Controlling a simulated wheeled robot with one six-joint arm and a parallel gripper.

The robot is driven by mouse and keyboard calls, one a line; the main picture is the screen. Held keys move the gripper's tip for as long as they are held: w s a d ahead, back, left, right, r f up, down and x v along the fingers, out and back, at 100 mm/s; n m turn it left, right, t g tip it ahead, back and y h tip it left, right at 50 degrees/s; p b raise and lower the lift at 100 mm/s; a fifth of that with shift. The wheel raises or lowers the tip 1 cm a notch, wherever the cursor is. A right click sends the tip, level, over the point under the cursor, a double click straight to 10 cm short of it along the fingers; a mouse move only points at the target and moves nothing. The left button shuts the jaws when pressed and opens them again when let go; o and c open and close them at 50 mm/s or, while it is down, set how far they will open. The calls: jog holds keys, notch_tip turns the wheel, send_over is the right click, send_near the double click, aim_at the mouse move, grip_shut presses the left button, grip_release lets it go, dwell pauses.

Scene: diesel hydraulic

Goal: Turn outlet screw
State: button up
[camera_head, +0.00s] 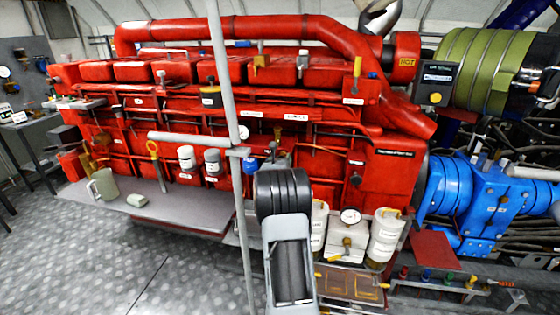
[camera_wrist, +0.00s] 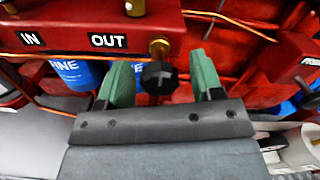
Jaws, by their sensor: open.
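In the wrist view a red block (camera_wrist: 90,20) carries white-on-black labels IN and OUT. A black lobed knob (camera_wrist: 158,77) on a brass stem (camera_wrist: 160,48) hangs below the block, to the right of the OUT label (camera_wrist: 108,40); it looks like the outlet screw. My gripper (camera_wrist: 163,76) has two green fingers, spread apart. The knob appears between them, with a gap on each side; I cannot tell how deep it sits. In the head view my arm hides the gripper and the knob.
A copper pipe (camera_wrist: 235,24) runs right from the block. Blue cylinders (camera_wrist: 72,75) marked with white letters stand below it. In the head view a grey post (camera_head: 225,80) rises left of my arm, before the red engine (camera_head: 370,170).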

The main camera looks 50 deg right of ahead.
jog(key=shift+c, duration=0.3)
jog(key=c, duration=0.9)
jog(key=shift+o, duration=0.2)
